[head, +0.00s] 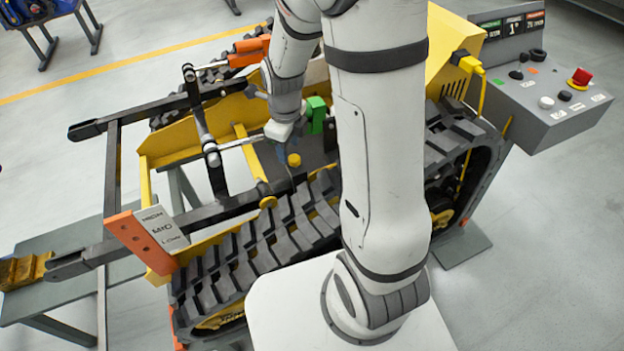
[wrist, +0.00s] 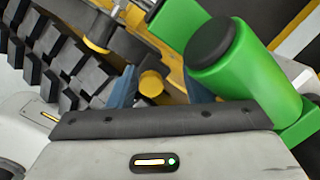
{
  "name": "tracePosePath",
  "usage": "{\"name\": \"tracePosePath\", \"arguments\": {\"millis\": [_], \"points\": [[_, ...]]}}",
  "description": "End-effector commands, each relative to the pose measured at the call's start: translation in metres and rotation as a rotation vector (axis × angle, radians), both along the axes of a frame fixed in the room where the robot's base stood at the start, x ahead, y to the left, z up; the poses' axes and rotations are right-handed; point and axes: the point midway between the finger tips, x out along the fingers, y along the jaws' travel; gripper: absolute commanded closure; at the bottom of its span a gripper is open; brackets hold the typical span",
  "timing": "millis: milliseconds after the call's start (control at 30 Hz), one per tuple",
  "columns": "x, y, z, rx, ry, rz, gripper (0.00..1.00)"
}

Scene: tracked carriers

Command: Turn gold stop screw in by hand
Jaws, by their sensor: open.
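The gold stop screw (head: 294,160) shows its round yellow head on the yellow carrier frame, just below and right of my gripper (head: 283,150) in the head view. In the wrist view the gold stop screw (wrist: 151,84) appears between the two blue fingers of my gripper (wrist: 160,88), nearer the left one. The fingers are apart, and I see no contact with the screw. The gripper's palm hides the screw's lower part in the wrist view, and I cannot tell how deep the fingers reach.
A green part with a black cap (wrist: 212,42) stands close right of the fingers; the green part (head: 317,115) also shows in the head view. Black track (head: 285,225) runs alongside. Dark linkage bars (head: 205,135) lie left. A grey control box (head: 560,90) stands right.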

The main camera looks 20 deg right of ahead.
Motion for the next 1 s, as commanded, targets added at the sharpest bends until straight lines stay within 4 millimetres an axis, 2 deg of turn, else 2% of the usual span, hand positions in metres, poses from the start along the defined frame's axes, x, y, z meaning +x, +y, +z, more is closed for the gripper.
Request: {"name": "tracePosePath", "arguments": {"millis": [33,400,667,1000], "points": [[-0.0089,0.0049,-0.0148,-0.010,0.034,0.088,0.53],[-0.0063,0.0030,-0.0140,-0.081,0.008,0.698,0.53],[-0.0027,0.0032,-0.0116,-0.107,-0.009,0.900,0.53],[0.0001,0.0026,-0.0088,-0.183,-0.034,1.472,0.53]]}}
